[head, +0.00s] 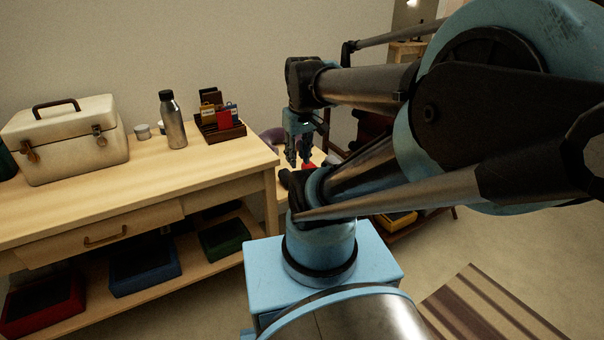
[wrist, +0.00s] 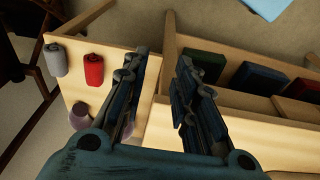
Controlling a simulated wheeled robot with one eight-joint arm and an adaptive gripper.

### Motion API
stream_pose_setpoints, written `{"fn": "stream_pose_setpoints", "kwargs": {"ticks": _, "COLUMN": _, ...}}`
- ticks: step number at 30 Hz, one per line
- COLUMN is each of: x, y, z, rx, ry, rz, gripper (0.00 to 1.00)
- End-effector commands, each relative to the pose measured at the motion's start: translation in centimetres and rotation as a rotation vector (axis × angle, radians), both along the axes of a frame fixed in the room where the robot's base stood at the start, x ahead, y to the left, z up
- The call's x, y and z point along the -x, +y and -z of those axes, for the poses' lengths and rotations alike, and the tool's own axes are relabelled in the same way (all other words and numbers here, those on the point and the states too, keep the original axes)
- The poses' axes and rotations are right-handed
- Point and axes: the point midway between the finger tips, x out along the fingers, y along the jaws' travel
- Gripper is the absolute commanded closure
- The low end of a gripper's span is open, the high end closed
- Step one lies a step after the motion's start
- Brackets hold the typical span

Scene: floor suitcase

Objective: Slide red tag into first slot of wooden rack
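The wooden rack (head: 240,133) stands on the workbench at its back right corner. Upright in it are a yellow piece (head: 208,113), a red piece (head: 224,118) and a blue piece (head: 234,114), with dark brown pieces behind. Another red item (wrist: 93,70), rounded and rolled-looking, lies on a wooden surface left of my fingers in the wrist view. I cannot tell which red thing is the tag. My gripper (head: 298,161) is to the right of the bench, apart from the rack. In the wrist view its fingers (wrist: 160,75) are spread with nothing between them.
A cream toolbox (head: 68,142) and a metal bottle (head: 173,125) stand on the bench, left of the rack. A grey rolled item (wrist: 56,60) lies beside the red one. Green (head: 224,238) and blue (head: 144,268) bins sit on the lower shelf. A striped rug (head: 490,308) lies on the floor.

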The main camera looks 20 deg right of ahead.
Motion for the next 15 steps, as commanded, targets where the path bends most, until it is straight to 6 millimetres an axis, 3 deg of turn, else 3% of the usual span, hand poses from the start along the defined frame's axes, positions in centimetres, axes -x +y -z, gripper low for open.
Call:
{"fn": "stream_pose_setpoints", "kwargs": {"ticks": 6, "x": 2.9, "y": -0.9, "z": 3.8, "rx": -0.016, "ry": -0.019, "rz": 0.193, "gripper": 0.74}}
{"fn": "stream_pose_setpoints", "kwargs": {"ticks": 15, "x": 3.5, "y": -0.6, "z": 4.6, "rx": -0.02, "ry": -0.024, "rz": 0.239, "gripper": 0.74}}
